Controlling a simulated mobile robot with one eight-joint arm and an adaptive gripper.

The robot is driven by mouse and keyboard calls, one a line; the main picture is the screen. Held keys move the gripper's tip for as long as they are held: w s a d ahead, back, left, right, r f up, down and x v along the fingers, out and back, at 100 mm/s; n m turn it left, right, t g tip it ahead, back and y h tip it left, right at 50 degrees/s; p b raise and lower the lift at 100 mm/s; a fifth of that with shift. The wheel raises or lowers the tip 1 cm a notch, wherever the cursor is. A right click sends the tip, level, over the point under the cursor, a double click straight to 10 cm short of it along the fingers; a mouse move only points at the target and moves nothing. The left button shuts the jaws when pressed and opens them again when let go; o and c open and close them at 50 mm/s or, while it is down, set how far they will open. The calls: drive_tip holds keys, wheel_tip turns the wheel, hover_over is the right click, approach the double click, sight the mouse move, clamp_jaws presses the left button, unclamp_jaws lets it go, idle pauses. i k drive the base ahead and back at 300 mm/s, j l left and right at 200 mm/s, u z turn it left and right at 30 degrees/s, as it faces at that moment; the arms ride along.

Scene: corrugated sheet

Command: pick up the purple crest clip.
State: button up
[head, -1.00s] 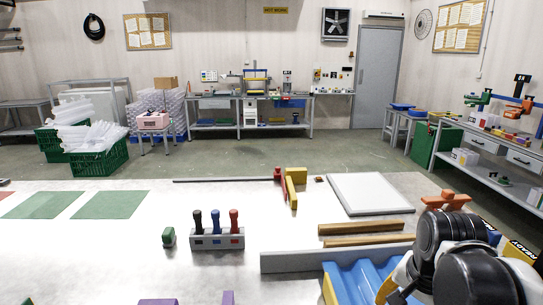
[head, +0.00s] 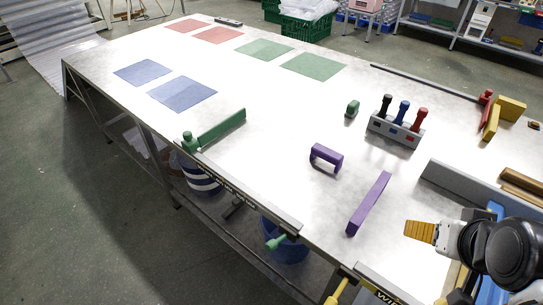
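A small purple bridge-shaped piece (head: 327,156), which looks like the crest clip, stands on the metal table (head: 270,130) right of the middle. A longer purple bar (head: 369,203) lies to its lower right, apart from it. My gripper (head: 420,232) shows at the lower right with an orange ribbed end, to the right of both purple pieces and apart from the small one. I cannot tell whether its fingers are open or shut; nothing is visibly held.
A grey rack (head: 396,131) with black, blue and red handles stands behind the clip, beside a small green block (head: 352,109). A green-handled clamp (head: 215,130) sits at the near edge. A grey bar (head: 465,186) lies right. Blue mats (head: 183,94) lie left; the table between is clear.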

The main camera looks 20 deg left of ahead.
sight(328, 155)
drive_tip(key=u, duration=0.6)
drive_tip(key=k+j+z, duration=0.1)
drive_tip(key=z, duration=1.7)
drive_tip(key=u, duration=1.75)
drive_tip(key=i+j+z, duration=0.2)
drive_tip(key=j, duration=0.15)
drive_tip(key=i+j+z, duration=0.2)
drive_tip(key=j, duration=0.2)
drive_tip(key=i+j+z, duration=0.2)
drive_tip(key=j, duration=0.25)
drive_tip(key=i+j+z, duration=0.1)
drive_tip(key=j+z, duration=0.15)
drive_tip(key=j, duration=0.2)
drive_tip(key=i+j+z, duration=0.2)
drive_tip(key=j, duration=0.25)
drive_tip(key=j+z, duration=0.2)
drive_tip(key=j, duration=0.25)
drive_tip(key=k, duration=0.05)
